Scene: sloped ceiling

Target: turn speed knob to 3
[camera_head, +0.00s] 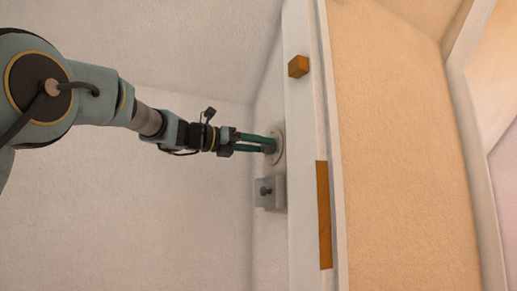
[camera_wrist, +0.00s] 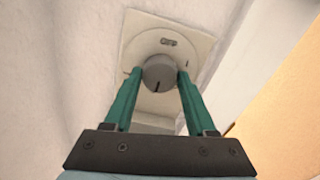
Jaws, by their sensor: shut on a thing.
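The speed knob (camera_wrist: 160,73) is a round grey knob with a dark pointer mark on its lower face. It sits on a pale round dial (camera_wrist: 163,42) on a square wall plate (camera_wrist: 195,45). A small dark marking shows on the dial above the knob. My gripper (camera_wrist: 160,77) has its two green fingers on either side of the knob, shut on it. In the head view my gripper (camera_head: 272,145) reaches the round dial (camera_head: 279,146) on the wall; the fingers hide most of the knob there. I cannot read a number at the pointer.
A grey square box with a dark knob-like part (camera_head: 268,191) is on the wall just below the dial.

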